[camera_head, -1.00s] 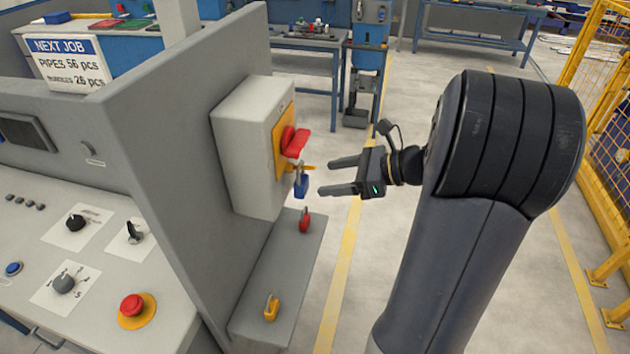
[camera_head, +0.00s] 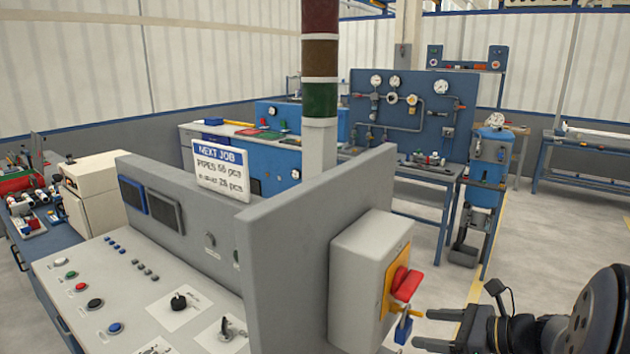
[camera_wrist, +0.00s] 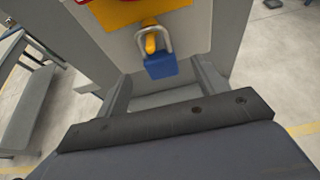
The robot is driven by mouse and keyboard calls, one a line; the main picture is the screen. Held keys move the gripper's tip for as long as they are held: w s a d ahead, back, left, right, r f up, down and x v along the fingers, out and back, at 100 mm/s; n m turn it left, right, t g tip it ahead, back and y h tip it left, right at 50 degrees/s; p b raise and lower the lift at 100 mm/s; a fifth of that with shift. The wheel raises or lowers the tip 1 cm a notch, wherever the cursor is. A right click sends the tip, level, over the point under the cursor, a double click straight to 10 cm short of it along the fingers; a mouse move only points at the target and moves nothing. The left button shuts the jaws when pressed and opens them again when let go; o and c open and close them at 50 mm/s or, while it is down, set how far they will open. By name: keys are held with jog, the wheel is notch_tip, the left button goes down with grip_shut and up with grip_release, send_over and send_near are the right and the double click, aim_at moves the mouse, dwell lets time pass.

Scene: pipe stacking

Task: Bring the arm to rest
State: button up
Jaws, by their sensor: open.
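My gripper (camera_head: 432,329) is at the lower right of the head view, with its two fingers apart and nothing between them. The fingers point left toward a grey switch box (camera_head: 357,270) on the side of the console panel. A blue padlock (camera_head: 403,330) hangs from the yellow part below the red switch handle (camera_head: 406,284). In the wrist view the blue padlock (camera_wrist: 161,65) hangs by its shackle ahead of my open fingers, apart from them. Part of my arm is cut off at the right edge of the head view.
The control console (camera_head: 140,300) with buttons and knobs fills the lower left. A signal tower (camera_head: 320,70) rises behind its panel. A gauge workbench (camera_head: 415,115) and a blue machine (camera_head: 488,180) stand behind. Open floor (camera_head: 540,235) lies at the right.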

aim_at(410, 326)
jog(key=x, duration=0.6)
jog(key=shift+a+f+p, duration=0.1)
jog(key=shift+a+p, duration=0.1)
jog(key=shift+p, duration=0.15)
jog(key=shift+s+d+r, duration=0.3)
jog(key=shift+s+d, duration=0.05)
jog(key=shift+d, duration=0.2)
jog(key=b+v, duration=0.2)
jog(key=v, duration=0.8)
jog(key=p+x, duration=0.2)
jog(key=x, duration=0.9)
jog(key=shift+w, duration=0.1)
jog(key=s+d+r+p, duration=0.1)
jog(key=s+d+p, duration=0.2)
jog(key=s+d, duration=0.45)
jog(key=w+a+f+b, duration=0.3)
jog(key=a+f+b, duration=0.1)
jog(key=f+b, duration=0.2)
jog(key=w+a+f+b, duration=0.3)
jog(key=a+f+b, duration=0.1)
jog(key=f+b, duration=0.3)
jog(key=shift+w+f, duration=0.25)
jog(key=shift+f, duration=0.2)
